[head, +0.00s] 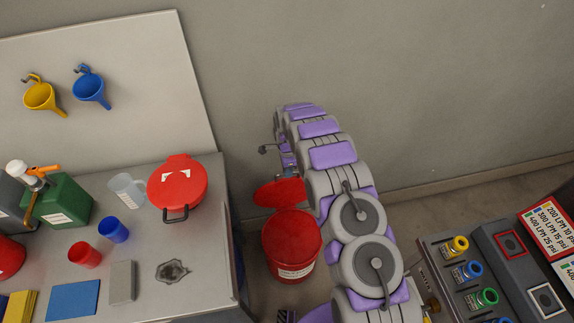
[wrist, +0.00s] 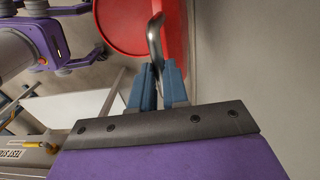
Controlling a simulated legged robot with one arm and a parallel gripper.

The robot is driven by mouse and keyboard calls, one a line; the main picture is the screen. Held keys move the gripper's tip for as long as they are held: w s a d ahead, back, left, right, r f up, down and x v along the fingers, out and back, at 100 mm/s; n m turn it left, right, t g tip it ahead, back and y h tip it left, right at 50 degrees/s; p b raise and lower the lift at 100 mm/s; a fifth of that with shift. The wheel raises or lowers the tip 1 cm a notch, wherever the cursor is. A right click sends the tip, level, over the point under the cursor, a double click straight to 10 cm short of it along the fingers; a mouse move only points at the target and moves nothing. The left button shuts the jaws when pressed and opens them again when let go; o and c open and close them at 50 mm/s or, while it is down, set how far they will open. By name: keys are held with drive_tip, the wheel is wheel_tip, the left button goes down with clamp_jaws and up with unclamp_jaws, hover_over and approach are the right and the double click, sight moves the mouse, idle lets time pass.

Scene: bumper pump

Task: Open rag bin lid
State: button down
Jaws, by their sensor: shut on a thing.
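The red rag bin (head: 291,262) stands on the floor right of the workbench, with a white label on its front. Its red lid (head: 279,193) shows behind and above the bin's top, tilted and apart from the front rim. In the wrist view, the blue fingers of my gripper (wrist: 158,78) are shut on a curved metal handle (wrist: 154,36) in front of a red surface (wrist: 125,22).
The workbench (head: 205,270) at left holds a red lidded container (head: 178,190), a green can (head: 66,203), cups and a clear jug (head: 127,190). A panel with coloured fittings (head: 468,270) stands at lower right. The grey wall (head: 430,90) is close behind.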

drive_tip(key=s+d+f+t+p, duration=0.1)
drive_tip(key=s+d+f, duration=0.1)
drive_tip(key=s, duration=0.6)
drive_tip(key=shift+s+d+f, duration=0.15)
drive_tip(key=shift+f, duration=0.05)
idle(0.3)
drive_tip(key=c, duration=1.1)
unclamp_jaws()
drive_tip(key=shift+r, duration=0.15)
drive_tip(key=shift+s+d+r+p, duration=0.1)
drive_tip(key=shift+s+r+p, duration=0.25)
drive_tip(key=shift+r, duration=2.5)
drive_tip(key=shift+s+d+r+p, duration=0.1)
drive_tip(key=shift+r+p, duration=0.4)
drive_tip(key=shift+r, duration=2.3)
drive_tip(key=shift+s+r+p, duration=0.25)
drive_tip(key=shift+r+p, duration=0.2)
drive_tip(key=shift+r, duration=2.4)
